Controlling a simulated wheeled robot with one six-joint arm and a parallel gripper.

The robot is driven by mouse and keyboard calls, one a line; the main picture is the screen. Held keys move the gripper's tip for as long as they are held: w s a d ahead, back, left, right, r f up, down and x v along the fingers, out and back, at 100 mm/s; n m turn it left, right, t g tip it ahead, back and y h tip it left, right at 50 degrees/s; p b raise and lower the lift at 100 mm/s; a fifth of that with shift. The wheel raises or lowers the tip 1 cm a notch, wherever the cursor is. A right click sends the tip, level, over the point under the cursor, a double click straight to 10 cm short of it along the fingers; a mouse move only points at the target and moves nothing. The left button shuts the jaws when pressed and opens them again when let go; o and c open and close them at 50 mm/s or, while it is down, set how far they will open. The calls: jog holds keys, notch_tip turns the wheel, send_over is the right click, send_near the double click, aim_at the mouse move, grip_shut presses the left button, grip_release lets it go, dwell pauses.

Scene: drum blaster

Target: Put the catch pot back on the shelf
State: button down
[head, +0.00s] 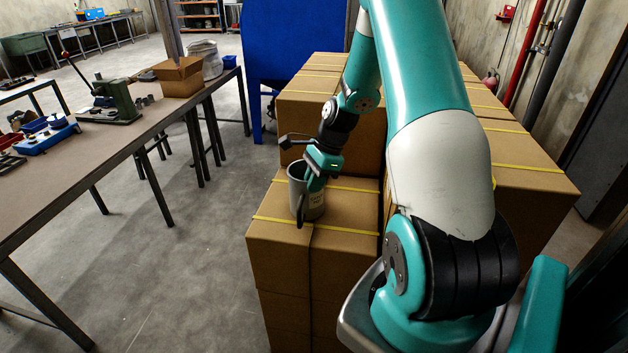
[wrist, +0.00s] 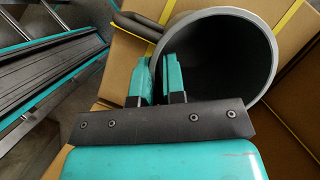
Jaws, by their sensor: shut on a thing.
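My gripper (head: 310,182) reaches down onto the pot's rim. In the wrist view its teal fingers (wrist: 158,82) are shut on the pot's near-left wall, close to the handle. The fingertips are partly hidden.
Cardboard boxes (head: 277,238) with yellow straps stand under and behind the pot. A workbench (head: 60,190) with tools is at left, across clear floor (head: 185,265). A blue cabinet (head: 290,40) stands behind. A shelf unit (head: 200,16) is at the far back.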

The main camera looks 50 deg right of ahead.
jog(key=c, duration=1.2)
grip_release()
jog(key=shift+f, duration=0.1)
